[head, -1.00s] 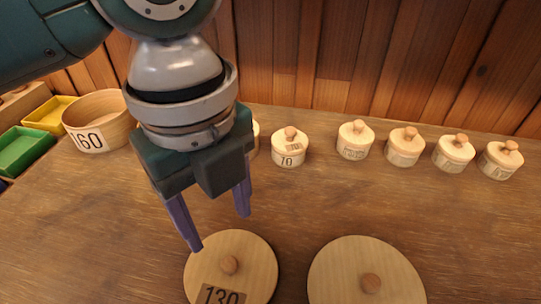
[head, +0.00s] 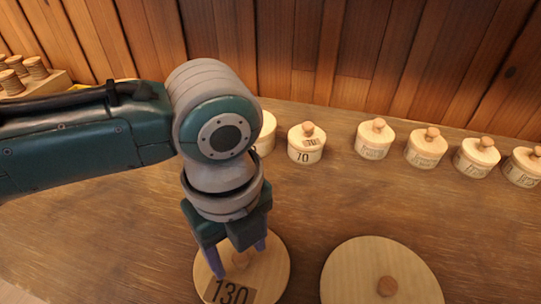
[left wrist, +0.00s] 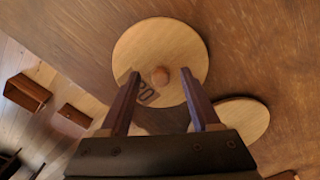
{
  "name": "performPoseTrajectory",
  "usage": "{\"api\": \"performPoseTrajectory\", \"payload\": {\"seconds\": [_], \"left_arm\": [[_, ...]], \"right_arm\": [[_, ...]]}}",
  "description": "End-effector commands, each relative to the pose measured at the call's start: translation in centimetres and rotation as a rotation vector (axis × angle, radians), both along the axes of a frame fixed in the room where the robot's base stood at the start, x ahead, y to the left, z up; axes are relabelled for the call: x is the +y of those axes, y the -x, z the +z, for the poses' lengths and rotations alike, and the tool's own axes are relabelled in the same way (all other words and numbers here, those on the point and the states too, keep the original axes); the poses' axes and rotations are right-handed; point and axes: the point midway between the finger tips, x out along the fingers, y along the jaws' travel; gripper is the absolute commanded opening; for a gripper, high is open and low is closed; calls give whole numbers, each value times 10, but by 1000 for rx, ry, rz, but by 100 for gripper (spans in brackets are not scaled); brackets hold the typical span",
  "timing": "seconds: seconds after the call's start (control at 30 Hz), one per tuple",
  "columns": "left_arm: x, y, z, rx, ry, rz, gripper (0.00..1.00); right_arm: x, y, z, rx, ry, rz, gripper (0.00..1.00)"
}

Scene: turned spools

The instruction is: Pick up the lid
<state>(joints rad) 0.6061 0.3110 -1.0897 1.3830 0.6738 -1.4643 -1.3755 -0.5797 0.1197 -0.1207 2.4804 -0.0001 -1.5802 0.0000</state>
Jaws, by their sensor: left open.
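A round pale wooden lid (head: 276,268) marked 130, with a small knob, lies on the table in the lower middle of the head view. It also shows in the left wrist view (left wrist: 160,40), its knob (left wrist: 160,76) lying between my fingers in the picture. My left gripper (head: 240,259) is open and empty over this lid, one finger to each side of the knob. I cannot tell how far the fingertips are above the lid. A second, larger round lid with a knob (head: 350,262) lies to the right; it also shows in the wrist view (left wrist: 246,120). My right gripper is not seen.
Several small lidded wooden pots stand in a row at the back, one marked 10 (head: 306,150). A wooden wall (head: 400,60) rises behind them. Wooden spools (head: 35,68) stand on a rack at the far left. The table between pots and lids is clear.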

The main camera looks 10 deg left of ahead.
Motion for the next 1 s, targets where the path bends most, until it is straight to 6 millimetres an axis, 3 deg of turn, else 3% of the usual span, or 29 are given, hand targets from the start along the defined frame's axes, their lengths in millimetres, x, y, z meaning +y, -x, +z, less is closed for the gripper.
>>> {"api": "performPoseTrajectory", "payload": {"seconds": [0.07,0.6,1.0], "left_arm": [[0,0,0,0,0,0,59],[0,0,1,1,-1,1,0],[0,0,1,0,0,1,0]], "right_arm": [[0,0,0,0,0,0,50],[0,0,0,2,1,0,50],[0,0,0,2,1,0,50]]}}
